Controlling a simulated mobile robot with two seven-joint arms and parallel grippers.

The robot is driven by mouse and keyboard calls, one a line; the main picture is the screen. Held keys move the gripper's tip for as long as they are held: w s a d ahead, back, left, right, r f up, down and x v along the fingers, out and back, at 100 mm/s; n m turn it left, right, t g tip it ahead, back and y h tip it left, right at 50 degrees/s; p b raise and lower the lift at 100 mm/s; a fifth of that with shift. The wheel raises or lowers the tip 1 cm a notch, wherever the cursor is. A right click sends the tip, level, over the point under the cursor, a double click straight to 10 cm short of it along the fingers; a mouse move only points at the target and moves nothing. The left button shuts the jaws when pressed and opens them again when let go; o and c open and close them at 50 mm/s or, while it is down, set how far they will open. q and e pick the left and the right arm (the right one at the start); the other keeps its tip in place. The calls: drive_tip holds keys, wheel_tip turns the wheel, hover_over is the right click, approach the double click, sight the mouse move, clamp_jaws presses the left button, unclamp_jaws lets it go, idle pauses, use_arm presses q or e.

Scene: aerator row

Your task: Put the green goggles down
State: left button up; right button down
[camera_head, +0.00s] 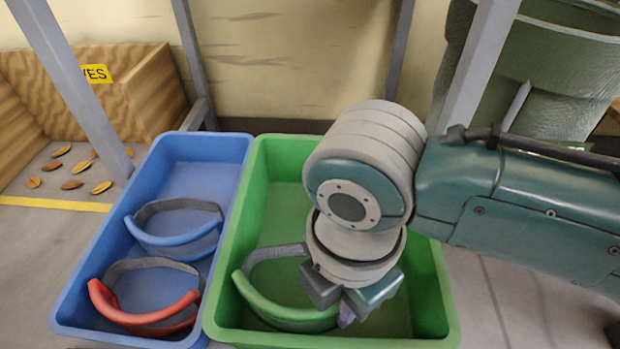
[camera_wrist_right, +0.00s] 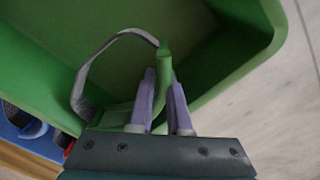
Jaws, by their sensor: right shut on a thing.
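The green goggles (camera_head: 286,312), with a grey strap, are low inside the green tray (camera_head: 262,200) in the head view. My right gripper (camera_head: 347,318) reaches down into this tray at the goggles' right end. In the right wrist view the gripper's purple fingers (camera_wrist_right: 164,95) are shut on the green frame of the goggles (camera_wrist_right: 164,62), and the grey strap loops to the left. I cannot tell whether the goggles touch the tray floor. My left gripper is not in view.
A blue tray (camera_head: 248,150) stands against the green one's left side, holding blue goggles (camera_head: 175,243) and red goggles (camera_head: 150,318). Grey posts (camera_head: 70,75) rise behind and beside the trays. A wooden box (camera_head: 150,95) and scattered leaves lie at the left; a dark green bin (camera_head: 565,85) stands at the back right.

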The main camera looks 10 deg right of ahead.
wheel_tip(320, 180, down, 5)
drive_tip(key=b, duration=0.3)
drive_tip(key=shift+r+b, duration=0.2)
drive_tip(key=shift+b, duration=0.1)
drive_tip(key=shift+r, duration=0.15)
drive_tip(key=c, duration=1.3)
unclamp_jaws()
drive_tip(key=shift+f, duration=0.2)
drive_tip(key=o, duration=0.4)
drive_tip(key=shift+o, duration=0.2)
drive_tip(key=shift+r, duration=0.1)
